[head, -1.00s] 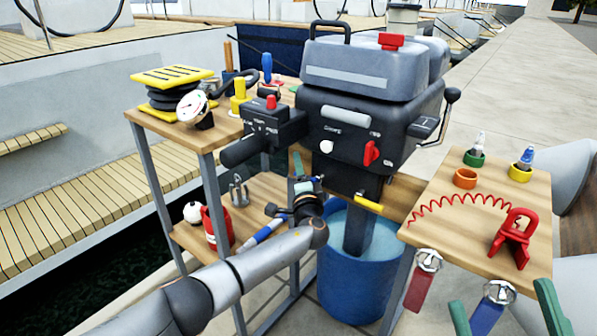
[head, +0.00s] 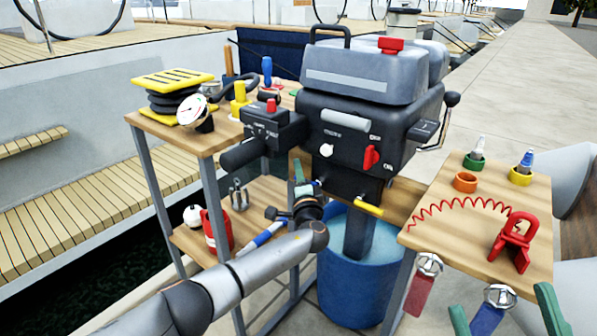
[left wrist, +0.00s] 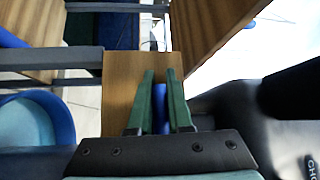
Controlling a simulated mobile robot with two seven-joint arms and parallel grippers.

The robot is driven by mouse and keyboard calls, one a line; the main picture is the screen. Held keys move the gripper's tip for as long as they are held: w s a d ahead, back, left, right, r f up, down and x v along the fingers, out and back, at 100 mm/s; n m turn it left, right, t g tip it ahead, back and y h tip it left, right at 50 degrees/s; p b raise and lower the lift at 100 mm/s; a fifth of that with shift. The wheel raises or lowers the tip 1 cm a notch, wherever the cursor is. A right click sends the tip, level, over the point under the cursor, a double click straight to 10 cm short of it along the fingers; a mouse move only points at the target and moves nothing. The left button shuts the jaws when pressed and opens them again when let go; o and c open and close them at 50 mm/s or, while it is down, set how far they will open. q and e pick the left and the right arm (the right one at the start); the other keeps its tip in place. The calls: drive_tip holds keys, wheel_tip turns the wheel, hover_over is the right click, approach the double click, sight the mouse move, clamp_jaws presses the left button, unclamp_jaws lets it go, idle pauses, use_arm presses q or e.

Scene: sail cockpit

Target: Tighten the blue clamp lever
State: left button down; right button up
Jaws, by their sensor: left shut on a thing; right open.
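The blue clamp lever (left wrist: 160,108) shows in the left wrist view between the two green fingers of my left gripper (left wrist: 162,85). The gripper is shut on it, and the fingers hide part of it. In the head view my left gripper (head: 302,178) is under the dark outboard motor (head: 345,135), beside its clamp bracket. The lever is small there and mostly hidden by the gripper. My right gripper (head: 504,312) is open at the bottom right edge, its two green fingers wide apart.
A yellow lever (head: 369,205) sticks out right of the bracket. A blue water bucket (head: 350,285) stands below the motor. A tool shelf is at left. The right side table (head: 455,245) carries a red kill-switch clip (head: 512,240) with a coiled cord.

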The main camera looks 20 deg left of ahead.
use_arm(q)
drive_tip(key=shift+f, duration=0.15)
use_arm(e)
drive_tip(key=shift+r, duration=0.1)
wheel_tip(320, 180, up, 12)
drive_tip(key=d+n+p, duration=0.1)
drive_tip(key=p, duration=1.1)
use_arm(q)
drive_tip(key=s+d+f+n+g+h, duration=0.2)
drive_tip(key=d+f+n+g+h, duration=0.4)
drive_tip(key=f+n+g+h, duration=0.1)
drive_tip(key=shift+n+g+h+p, duration=0.35)
drive_tip(key=shift+n+g+h, duration=0.55)
drive_tip(key=shift+n+h, duration=0.55)
use_arm(e)
drive_tip(key=w+f+m+h, duration=0.3)
drive_tip(key=f+m+h, duration=0.1)
drive_tip(key=f, duration=0.1)
drive_tip(key=shift+w+d+t+h, duration=0.25)
drive_tip(key=shift+d+t+h, duration=0.05)
drive_tip(key=shift+d+h, duration=0.15)
use_arm(q)
drive_tip(key=shift+s+d, duration=0.1)
drive_tip(key=shift+s, duration=0.05)
drive_tip(key=c, duration=0.8)
unclamp_jaws()
drive_tip(key=shift+c, duration=0.2)
